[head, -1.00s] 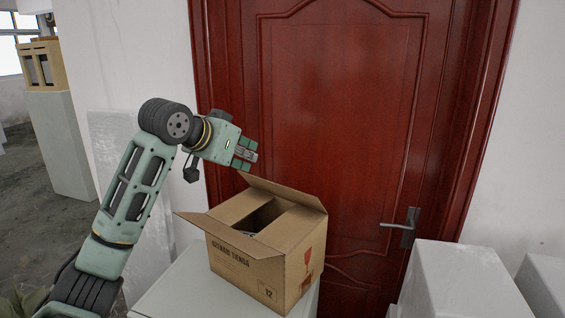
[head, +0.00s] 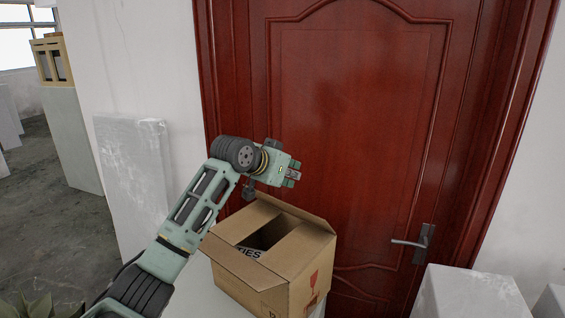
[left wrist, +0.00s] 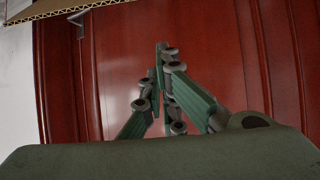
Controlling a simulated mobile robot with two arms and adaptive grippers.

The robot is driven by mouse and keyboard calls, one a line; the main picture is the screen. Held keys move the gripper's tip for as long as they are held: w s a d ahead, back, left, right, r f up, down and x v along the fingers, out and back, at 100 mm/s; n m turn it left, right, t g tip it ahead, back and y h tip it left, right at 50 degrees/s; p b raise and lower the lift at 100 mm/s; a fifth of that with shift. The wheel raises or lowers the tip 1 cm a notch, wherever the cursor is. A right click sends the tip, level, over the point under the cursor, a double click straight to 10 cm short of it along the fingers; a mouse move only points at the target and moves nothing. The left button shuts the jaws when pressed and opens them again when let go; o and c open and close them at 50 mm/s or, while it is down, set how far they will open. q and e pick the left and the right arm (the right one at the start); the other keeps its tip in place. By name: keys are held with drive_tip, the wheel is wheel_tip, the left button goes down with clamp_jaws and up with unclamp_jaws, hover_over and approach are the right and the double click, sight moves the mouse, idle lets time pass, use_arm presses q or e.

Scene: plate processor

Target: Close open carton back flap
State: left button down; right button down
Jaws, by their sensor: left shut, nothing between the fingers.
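A brown cardboard carton (head: 256,280) stands on a pale block in the head view. Its top is partly open, and something with dark print shows inside. The back flap (head: 292,212) is raised and tilts outward along the carton's far edge. My left gripper (head: 293,174) is just above and behind this flap, apart from it in the picture. It is shut and empty. In the left wrist view, the closed fingers (left wrist: 164,88) are in front of the red door, and a corrugated cardboard edge (left wrist: 62,10) crosses the top left. My right gripper is not in view.
A red door (head: 350,120) with a metal handle (head: 424,243) stands close behind the carton. The pale support block (head: 196,290) is under the carton. Another white block (head: 470,295) stands at the right. A pale slab (head: 135,180) leans on the wall at left.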

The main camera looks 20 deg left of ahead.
sight(284, 203)
use_arm(q)
drive_tip(key=s, duration=0.1)
drive_tip(key=s+a+f+p, duration=0.1)
drive_tip(key=shift+s+f, duration=0.15)
drive_tip(key=shift+s, duration=0.2)
drive_tip(key=shift+s+a+f+p, duration=0.1)
drive_tip(key=shift+s+a+p, duration=0.05)
drive_tip(key=shift+s+p, duration=0.2)
drive_tip(key=shift+s+f, duration=0.1)
drive_tip(key=shift+f, duration=0.25)
